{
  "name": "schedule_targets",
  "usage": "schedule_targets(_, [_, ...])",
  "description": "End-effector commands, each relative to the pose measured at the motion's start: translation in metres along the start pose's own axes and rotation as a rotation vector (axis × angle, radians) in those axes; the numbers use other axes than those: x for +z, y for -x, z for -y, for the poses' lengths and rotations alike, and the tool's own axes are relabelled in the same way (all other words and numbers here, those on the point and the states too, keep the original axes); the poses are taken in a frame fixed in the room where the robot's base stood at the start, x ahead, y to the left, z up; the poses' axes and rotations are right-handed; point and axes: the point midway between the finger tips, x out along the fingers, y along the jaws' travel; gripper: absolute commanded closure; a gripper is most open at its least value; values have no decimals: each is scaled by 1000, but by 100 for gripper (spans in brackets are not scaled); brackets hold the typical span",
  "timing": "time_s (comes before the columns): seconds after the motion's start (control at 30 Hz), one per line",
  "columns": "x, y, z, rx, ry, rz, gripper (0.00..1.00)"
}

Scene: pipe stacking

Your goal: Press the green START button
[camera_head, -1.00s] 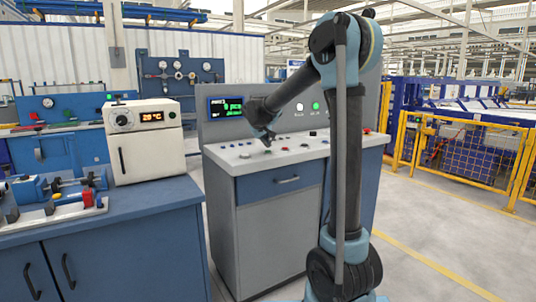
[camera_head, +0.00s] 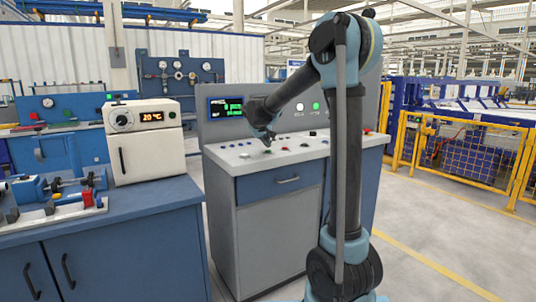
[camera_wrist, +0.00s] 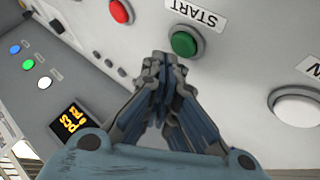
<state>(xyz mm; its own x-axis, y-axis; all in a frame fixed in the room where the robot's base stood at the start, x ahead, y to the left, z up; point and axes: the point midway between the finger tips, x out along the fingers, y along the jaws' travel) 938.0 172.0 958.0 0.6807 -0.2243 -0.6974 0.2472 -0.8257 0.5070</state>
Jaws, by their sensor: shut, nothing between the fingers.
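The green START button (camera_wrist: 184,44) sits in a silver ring on the grey panel, just beyond my fingertips in the wrist view. Its START label (camera_wrist: 197,13) is beside it. My gripper (camera_wrist: 162,66) is shut and empty, with its tips close to the button's near edge; I cannot tell whether they touch it. In the head view my gripper (camera_head: 268,140) points down at the top of the grey control console (camera_head: 222,160). The green button cannot be made out clearly there.
A red button (camera_wrist: 121,11) lies left of the green one, and a large white button (camera_wrist: 295,106) lies to the right. A display (camera_head: 227,107) stands behind the gripper. A white oven-like box (camera_head: 145,140) stands on the blue bench at left.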

Motion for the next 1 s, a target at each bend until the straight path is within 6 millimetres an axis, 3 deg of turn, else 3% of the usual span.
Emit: schedule_targets(1.0, [6,-6,5,0,0,0,100])
